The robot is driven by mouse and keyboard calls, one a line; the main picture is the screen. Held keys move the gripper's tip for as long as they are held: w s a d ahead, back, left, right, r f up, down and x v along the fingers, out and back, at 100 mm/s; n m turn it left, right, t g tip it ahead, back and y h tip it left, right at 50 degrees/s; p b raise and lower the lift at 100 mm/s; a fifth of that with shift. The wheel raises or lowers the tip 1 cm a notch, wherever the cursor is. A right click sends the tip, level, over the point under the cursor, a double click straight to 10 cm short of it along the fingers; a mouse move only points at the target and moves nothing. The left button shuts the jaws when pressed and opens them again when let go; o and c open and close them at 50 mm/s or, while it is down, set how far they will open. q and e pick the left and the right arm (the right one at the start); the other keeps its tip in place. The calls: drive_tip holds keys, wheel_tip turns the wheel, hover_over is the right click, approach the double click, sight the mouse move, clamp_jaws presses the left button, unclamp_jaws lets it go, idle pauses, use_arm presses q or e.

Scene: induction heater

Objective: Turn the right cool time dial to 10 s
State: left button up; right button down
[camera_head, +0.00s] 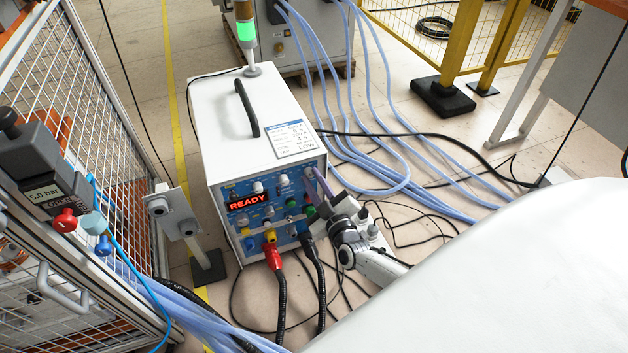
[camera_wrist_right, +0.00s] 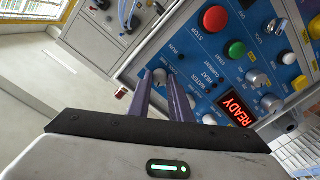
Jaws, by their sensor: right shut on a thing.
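The heater (camera_head: 235,150) is a white box with a blue front panel (camera_head: 262,205) and a red READY display (camera_head: 247,202). The same display shows in the wrist view (camera_wrist_right: 238,109). My right gripper (camera_head: 313,174) reaches the panel's upper right side from the right. In the wrist view its two purple fingers (camera_wrist_right: 162,78) are shut on a small grey dial (camera_wrist_right: 160,75) at the panel's edge, beside small lettering. The dial's setting is too small to read. My left gripper is not in view.
A red stop button (camera_wrist_right: 214,18) and a green button (camera_wrist_right: 235,49) sit near the fingers. Red (camera_head: 272,257) and black (camera_head: 308,243) plugs with thick cables leave the panel's lower front. Blue hoses (camera_head: 375,165) cross the floor at right. A mesh cage (camera_head: 90,90) stands at left.

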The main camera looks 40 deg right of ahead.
drive_tip(key=c, duration=1.6)
unclamp_jaws()
